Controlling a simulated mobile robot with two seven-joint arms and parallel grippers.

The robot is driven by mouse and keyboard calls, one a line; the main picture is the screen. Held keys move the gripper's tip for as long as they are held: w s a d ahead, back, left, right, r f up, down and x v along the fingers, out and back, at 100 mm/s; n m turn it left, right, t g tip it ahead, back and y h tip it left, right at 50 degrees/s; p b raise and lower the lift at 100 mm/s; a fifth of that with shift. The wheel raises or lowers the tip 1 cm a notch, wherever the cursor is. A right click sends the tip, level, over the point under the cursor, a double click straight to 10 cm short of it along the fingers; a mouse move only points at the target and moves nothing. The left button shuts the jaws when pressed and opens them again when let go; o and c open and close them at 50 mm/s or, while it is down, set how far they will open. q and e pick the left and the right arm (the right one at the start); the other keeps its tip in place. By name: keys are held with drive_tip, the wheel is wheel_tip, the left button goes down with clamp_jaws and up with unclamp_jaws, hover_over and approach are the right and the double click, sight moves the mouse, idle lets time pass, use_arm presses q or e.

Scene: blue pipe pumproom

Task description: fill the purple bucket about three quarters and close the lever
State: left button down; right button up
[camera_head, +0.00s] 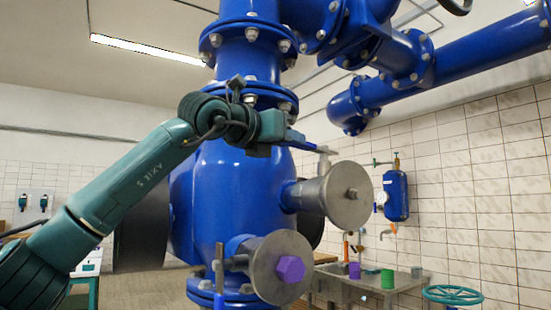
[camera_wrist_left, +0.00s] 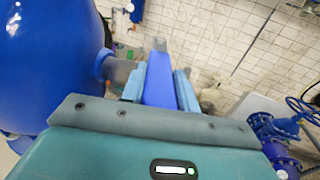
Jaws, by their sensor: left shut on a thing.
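My left gripper (camera_head: 297,138) is in front of the large blue vessel, above the upper grey round flange. In the left wrist view my left gripper (camera_wrist_left: 159,90) is shut on a flat blue lever (camera_wrist_left: 159,76), with a finger on each side. The lever (camera_head: 312,149) ends at a small grey upright piece. A small purple bucket (camera_head: 354,270) stands far back on the grey sink bench. Its inside and any water level are too small to tell. My right gripper is not in view.
A green cup (camera_head: 388,279) stands beside the purple bucket on the bench (camera_head: 372,289). A blue tank (camera_head: 396,195) hangs on the tiled wall. A purple hexagonal piece (camera_head: 290,268) is on the lower grey flange (camera_head: 265,255). A teal handwheel (camera_head: 452,295) is at lower right.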

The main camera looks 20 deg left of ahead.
use_arm(q)
drive_tip(key=shift+d+f, duration=0.1)
drive_tip(key=shift+d, duration=0.1)
drive_tip(key=shift+y, duration=0.3)
drive_tip(key=c, duration=1)
unclamp_jaws()
drive_tip(key=shift+c, duration=0.2)
drive_tip(key=shift+s, duration=0.1)
